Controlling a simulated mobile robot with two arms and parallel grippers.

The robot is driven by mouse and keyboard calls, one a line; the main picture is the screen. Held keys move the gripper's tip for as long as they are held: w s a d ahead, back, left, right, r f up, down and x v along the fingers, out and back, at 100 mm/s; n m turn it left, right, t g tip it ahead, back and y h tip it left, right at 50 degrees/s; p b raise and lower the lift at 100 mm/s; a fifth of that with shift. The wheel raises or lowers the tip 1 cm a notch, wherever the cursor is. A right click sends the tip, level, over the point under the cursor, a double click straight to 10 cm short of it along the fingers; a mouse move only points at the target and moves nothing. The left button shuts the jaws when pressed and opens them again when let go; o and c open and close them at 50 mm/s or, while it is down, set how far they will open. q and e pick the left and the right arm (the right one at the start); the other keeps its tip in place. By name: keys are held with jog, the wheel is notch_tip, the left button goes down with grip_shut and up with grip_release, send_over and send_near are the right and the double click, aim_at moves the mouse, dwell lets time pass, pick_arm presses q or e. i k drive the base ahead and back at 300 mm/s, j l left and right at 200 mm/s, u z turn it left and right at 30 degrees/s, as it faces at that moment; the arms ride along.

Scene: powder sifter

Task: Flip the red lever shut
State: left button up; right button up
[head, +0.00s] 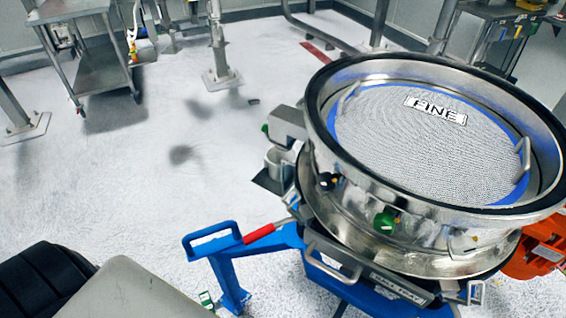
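The red lever (259,233) is a short red grip on the near left side of the round metal sifter (440,215). It lies close to the blue frame (285,237), slanting up to the right. Its joint with the sifter's clamp is small and hard to make out, so I cannot tell whether it is latched. Neither of my grippers is in view, and nothing is seen touching the lever.
A mesh screen labelled FINE (436,109) sits in the sifter's rim. A blue handle (212,240) sticks out left of the lever. An orange motor part (538,248) is at right. A steel cart (100,70) stands far left. The floor between is open.

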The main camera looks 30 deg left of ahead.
aim_at(270, 229)
jog(key=u, duration=0.95)
